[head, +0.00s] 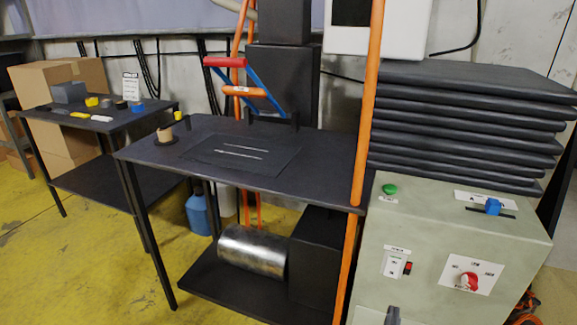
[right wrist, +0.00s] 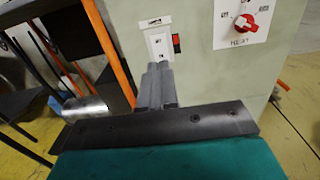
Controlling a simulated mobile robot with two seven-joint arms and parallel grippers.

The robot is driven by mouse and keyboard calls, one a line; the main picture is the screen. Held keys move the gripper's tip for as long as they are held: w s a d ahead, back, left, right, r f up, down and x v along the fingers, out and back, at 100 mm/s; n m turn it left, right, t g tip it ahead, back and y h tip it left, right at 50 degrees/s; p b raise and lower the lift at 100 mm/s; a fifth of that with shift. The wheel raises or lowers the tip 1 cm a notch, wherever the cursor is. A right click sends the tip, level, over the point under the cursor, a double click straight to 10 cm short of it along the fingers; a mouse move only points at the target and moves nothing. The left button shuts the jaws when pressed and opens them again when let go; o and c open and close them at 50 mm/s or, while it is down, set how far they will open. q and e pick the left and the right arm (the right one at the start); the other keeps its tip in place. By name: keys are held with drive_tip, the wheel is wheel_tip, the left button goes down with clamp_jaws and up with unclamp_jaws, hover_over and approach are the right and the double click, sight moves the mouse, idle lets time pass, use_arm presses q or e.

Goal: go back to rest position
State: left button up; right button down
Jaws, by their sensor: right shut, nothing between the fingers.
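My right gripper (head: 393,314) shows only as a small grey tip at the bottom edge of the head view, in front of the pale green machine cabinet (head: 420,240). In the right wrist view my right gripper (right wrist: 158,70) has its grey fingers together, with nothing held. They point at the cabinet front (right wrist: 205,70), just below the switch panel (right wrist: 160,40); I cannot tell the exact gap. My left gripper is not in view.
The cabinet carries a green button (head: 390,189), a blue slider (head: 492,206) and a red knob (head: 468,281). An orange post (head: 366,110) stands beside the dark table (head: 320,165). A metal roll (head: 252,253) lies on the lower shelf. Yellow floor (head: 80,270) is clear at left.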

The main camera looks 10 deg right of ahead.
drive_tip(key=s+a+f+m+g+y+p, duration=0.35)
drive_tip(key=s+f+m+g+y, duration=0.2)
drive_tip(key=m, duration=0.55)
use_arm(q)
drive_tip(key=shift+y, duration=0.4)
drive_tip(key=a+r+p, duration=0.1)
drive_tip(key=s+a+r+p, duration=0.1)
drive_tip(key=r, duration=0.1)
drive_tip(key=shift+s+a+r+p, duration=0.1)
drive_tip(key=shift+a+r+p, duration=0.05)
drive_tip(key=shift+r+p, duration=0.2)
use_arm(e)
drive_tip(key=s+a+r+m+y, duration=0.4)
drive_tip(key=a+r+m+y, duration=0.1)
drive_tip(key=m, duration=1.1)
drive_tip(key=shift+s+a+r+t+y, duration=0.35)
drive_tip(key=shift+a+t+y, duration=0.15)
drive_tip(key=shift+a, duration=0.25)
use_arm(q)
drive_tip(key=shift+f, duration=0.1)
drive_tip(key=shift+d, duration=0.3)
use_arm(e)
drive_tip(key=shift+d, duration=0.15)
